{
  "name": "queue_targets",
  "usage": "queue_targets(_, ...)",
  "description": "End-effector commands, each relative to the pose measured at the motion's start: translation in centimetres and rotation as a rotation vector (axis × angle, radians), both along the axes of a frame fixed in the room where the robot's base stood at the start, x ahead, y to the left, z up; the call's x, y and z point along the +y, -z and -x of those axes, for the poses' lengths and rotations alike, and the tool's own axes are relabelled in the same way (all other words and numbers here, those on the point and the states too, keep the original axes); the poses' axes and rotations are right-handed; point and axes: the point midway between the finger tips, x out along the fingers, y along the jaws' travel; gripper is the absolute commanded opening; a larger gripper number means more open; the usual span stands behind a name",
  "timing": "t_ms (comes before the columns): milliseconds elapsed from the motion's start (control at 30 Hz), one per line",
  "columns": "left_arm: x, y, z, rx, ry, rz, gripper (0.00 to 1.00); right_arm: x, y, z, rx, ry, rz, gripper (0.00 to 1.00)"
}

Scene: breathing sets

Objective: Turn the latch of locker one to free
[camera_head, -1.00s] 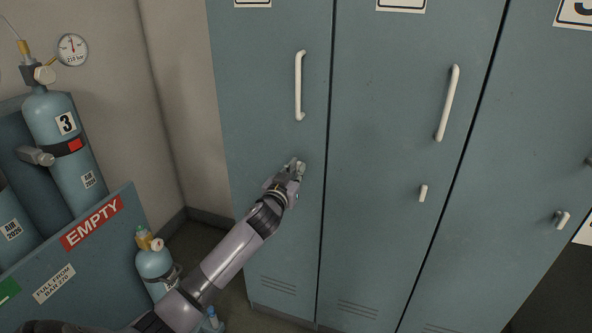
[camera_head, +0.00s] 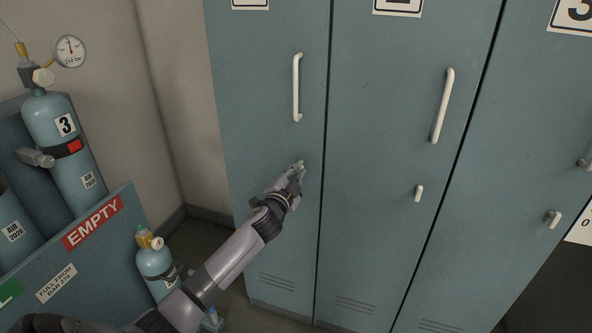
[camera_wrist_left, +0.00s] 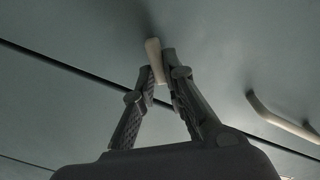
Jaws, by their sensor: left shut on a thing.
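Locker one (camera_head: 265,130) is the leftmost blue-grey door, with a long pale handle (camera_head: 296,88) and its latch below. The latch is mostly hidden by my gripper in the head view; in the left wrist view it is a small pale tab (camera_wrist_left: 155,60). My left gripper (camera_head: 298,168) is at the latch, and its two fingers (camera_wrist_left: 160,82) are closed on the tab, one on each side. The tab sticks out between and beyond the fingertips. The door is closed. My right gripper is not in view.
The middle locker has a latch (camera_head: 419,193) standing near upright, and the right locker has a tilted latch (camera_head: 553,219).

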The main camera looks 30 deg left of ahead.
Motion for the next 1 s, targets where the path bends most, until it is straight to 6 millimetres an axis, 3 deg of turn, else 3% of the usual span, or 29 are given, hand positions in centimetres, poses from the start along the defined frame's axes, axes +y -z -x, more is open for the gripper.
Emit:
queue_targets(600, -0.28, 0.58, -0.07, 0.125, 0.001, -0.519, 0.0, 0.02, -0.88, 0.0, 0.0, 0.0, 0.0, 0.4)
queue_targets(1000, -0.29, 0.81, -0.06, 0.162, 0.001, -0.67, 0.0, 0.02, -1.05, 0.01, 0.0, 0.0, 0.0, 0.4)
